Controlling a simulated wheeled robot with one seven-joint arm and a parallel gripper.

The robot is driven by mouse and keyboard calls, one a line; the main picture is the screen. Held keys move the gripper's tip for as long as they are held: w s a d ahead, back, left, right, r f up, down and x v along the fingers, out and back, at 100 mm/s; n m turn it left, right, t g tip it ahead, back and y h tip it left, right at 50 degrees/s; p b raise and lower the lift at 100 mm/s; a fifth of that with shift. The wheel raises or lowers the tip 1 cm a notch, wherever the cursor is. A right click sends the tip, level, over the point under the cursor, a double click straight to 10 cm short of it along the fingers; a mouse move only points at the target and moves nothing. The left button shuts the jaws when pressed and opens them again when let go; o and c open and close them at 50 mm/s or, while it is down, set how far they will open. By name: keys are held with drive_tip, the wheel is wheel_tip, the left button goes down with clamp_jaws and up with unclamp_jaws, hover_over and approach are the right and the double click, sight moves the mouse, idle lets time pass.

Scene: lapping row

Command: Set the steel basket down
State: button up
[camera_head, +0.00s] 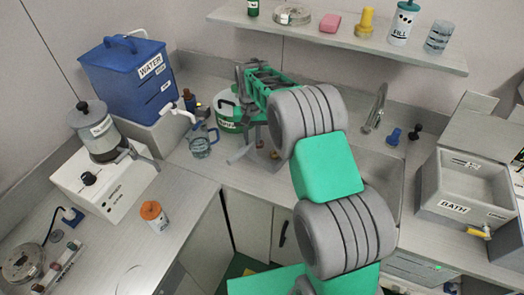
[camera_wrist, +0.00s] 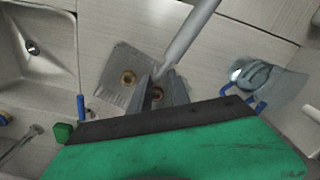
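The steel basket (camera_wrist: 112,92) is a grey, mesh-like square holding brass nuts (camera_wrist: 128,77). In the wrist view it lies just beyond my fingertips, above the pale counter. A grey rod (camera_wrist: 190,38), seemingly its handle, runs to my gripper (camera_wrist: 160,84), whose two grey fingers close on it. In the head view my gripper (camera_head: 263,140) is over the back counter, left of the sink, and the rod (camera_head: 241,154) sticks out to the lower left. The basket is mostly hidden there by my arm. I cannot tell whether its underside touches the counter.
A glass mug (camera_head: 201,148) with a blue handle and a green-and-white tub (camera_head: 226,112) stand close left of my gripper. A blue water tank (camera_head: 125,82) is further left. The sink (camera_wrist: 40,70) and a grey bath (camera_head: 463,190) lie on the head view's right.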

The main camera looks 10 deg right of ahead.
clamp_jaws()
drive_tip(key=shift+r, duration=0.1)
idle(0.8)
